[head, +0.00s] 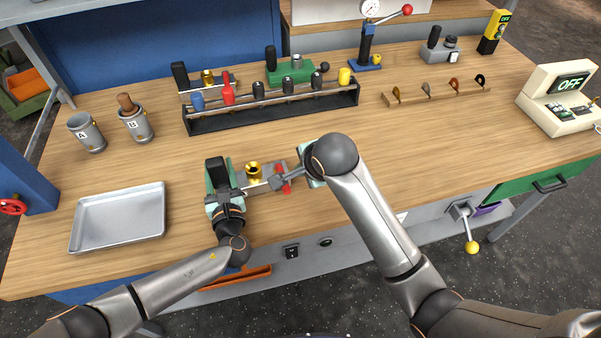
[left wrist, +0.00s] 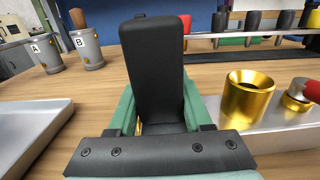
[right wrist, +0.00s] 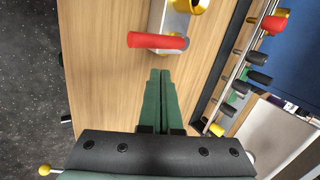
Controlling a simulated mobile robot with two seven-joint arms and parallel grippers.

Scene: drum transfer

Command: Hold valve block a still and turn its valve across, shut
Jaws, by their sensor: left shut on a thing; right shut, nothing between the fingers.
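Valve block a (head: 268,174) lies on the bench in front of me, a pale metal block with a brass fitting (head: 254,170) and an upright black grip (head: 216,170) at its left end. My left gripper (head: 221,186) is shut on the black grip (left wrist: 152,70). The red valve handle (head: 284,178) lies across the block's length near its right end. It also shows in the right wrist view (right wrist: 158,41). My right gripper (right wrist: 160,74) is shut and empty, its fingertips close to the handle with a small gap in that view. No label is readable on the block.
A silver tray (head: 118,217) and two grey cups (head: 86,132) marked A and B stand left. A rack (head: 272,108) of coloured handles stands behind, with other blocks past it. A hook rail (head: 437,92) and an OFF box (head: 560,98) are right.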

